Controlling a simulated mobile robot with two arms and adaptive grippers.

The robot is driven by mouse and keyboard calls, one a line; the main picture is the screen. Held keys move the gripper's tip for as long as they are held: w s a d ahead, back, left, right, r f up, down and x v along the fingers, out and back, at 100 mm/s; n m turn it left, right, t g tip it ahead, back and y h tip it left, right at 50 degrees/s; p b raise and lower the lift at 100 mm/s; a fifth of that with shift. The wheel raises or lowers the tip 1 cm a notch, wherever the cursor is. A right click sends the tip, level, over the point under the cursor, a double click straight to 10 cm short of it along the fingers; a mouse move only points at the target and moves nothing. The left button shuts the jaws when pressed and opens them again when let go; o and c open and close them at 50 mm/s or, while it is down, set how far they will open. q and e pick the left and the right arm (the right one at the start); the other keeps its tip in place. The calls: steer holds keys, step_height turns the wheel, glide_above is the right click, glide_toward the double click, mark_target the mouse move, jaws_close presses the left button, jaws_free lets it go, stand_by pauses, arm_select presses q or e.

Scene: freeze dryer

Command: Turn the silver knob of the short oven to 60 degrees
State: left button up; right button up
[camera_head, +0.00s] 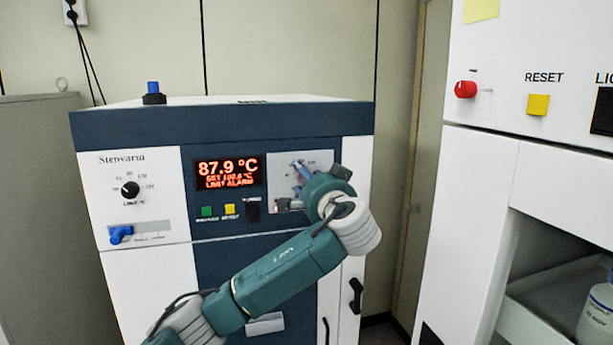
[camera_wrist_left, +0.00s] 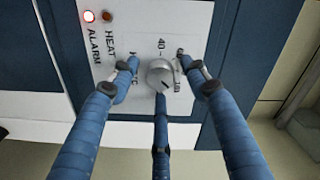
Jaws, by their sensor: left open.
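The short oven (camera_head: 140,260) is a white and dark blue cabinet. Its lit display (camera_head: 228,172) reads 87.9 °C, with a SET line too blurred to read surely and "LIMIT ALARM". The silver knob (camera_wrist_left: 160,74) sits on a light panel, with a dark pointer mark and scale numbers including 40. My left gripper (camera_head: 300,182) is at that panel and hides the knob in the head view. In the left wrist view its blue fingers (camera_wrist_left: 158,82) are open around the knob, two at the sides and one below. Contact cannot be told. My right gripper is not in view.
A black limit knob (camera_head: 131,188), a blue latch (camera_head: 121,234), green (camera_head: 207,212) and yellow (camera_head: 230,209) buttons are on the oven front. A taller white unit (camera_head: 475,200) stands right with a red knob (camera_head: 466,89). A narrow gap separates them.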

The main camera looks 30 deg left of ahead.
arm_select(q)
steer(key=c, duration=1.2)
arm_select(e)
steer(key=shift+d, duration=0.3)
arm_select(q)
steer(key=shift+o, duration=0.2)
steer(key=shift+b, duration=0.35)
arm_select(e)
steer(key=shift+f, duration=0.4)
arm_select(q)
steer(key=shift+s+r+n+b, duration=0.1)
steer(key=shift+r+n+b, duration=0.05)
steer(key=shift+n+b, duration=8.55)
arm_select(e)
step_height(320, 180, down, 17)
arm_select(q)
steer(key=shift+n, duration=0.3)
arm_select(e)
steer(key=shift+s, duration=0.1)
